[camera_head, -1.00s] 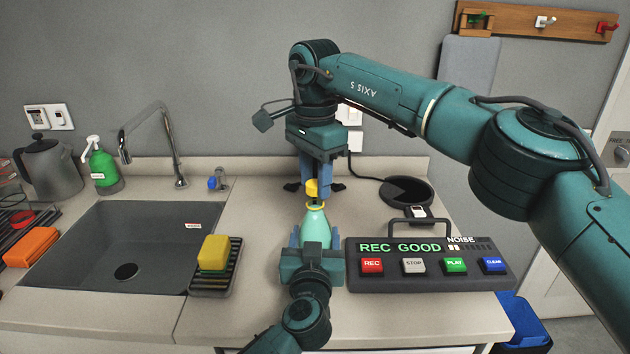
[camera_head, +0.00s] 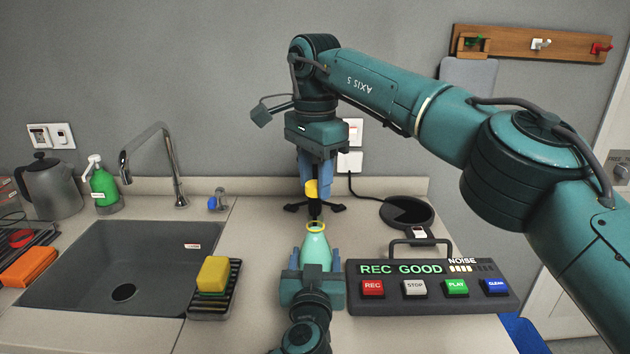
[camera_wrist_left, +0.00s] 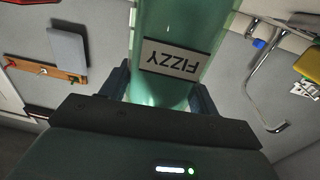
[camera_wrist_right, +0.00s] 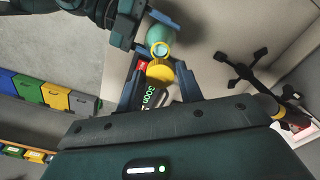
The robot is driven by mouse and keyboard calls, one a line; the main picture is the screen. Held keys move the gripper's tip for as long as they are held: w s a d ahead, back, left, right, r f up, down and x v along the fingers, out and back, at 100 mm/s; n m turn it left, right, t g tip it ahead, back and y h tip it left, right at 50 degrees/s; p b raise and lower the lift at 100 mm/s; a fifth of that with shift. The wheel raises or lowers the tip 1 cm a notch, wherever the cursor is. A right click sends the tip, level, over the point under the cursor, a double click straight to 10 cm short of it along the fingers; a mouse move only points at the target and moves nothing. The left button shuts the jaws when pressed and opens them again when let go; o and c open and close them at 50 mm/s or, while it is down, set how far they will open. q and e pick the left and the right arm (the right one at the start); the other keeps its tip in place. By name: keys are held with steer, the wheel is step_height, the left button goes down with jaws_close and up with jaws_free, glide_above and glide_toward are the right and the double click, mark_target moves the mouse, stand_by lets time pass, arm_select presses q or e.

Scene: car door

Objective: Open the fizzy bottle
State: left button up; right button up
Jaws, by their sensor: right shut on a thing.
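The green fizzy bottle (camera_head: 315,250) stands upright on the counter, with a yellow ring at its open-looking mouth. Its FIZZY label (camera_wrist_left: 176,60) shows upside down in the left wrist view. My left gripper (camera_head: 314,268) is shut around the bottle's body, one finger on each side. My right gripper (camera_head: 313,183) points down above the bottle and is shut on the yellow cap (camera_head: 312,189). The cap is apart from the neck, with a clear gap below it. The right wrist view shows the cap (camera_wrist_right: 160,73) between the fingers and the bottle mouth (camera_wrist_right: 161,50) beyond.
A recorder panel (camera_head: 430,300) reading REC GOOD, with a noise meter, stands right of the bottle. A dark-footed stand (camera_head: 333,208) is behind it. A sponge (camera_head: 213,273) on a rack and the sink (camera_head: 150,240) lie left. A round black pad (camera_head: 407,212) lies back right.

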arm_select(q)
steer(key=o, duration=0.5)
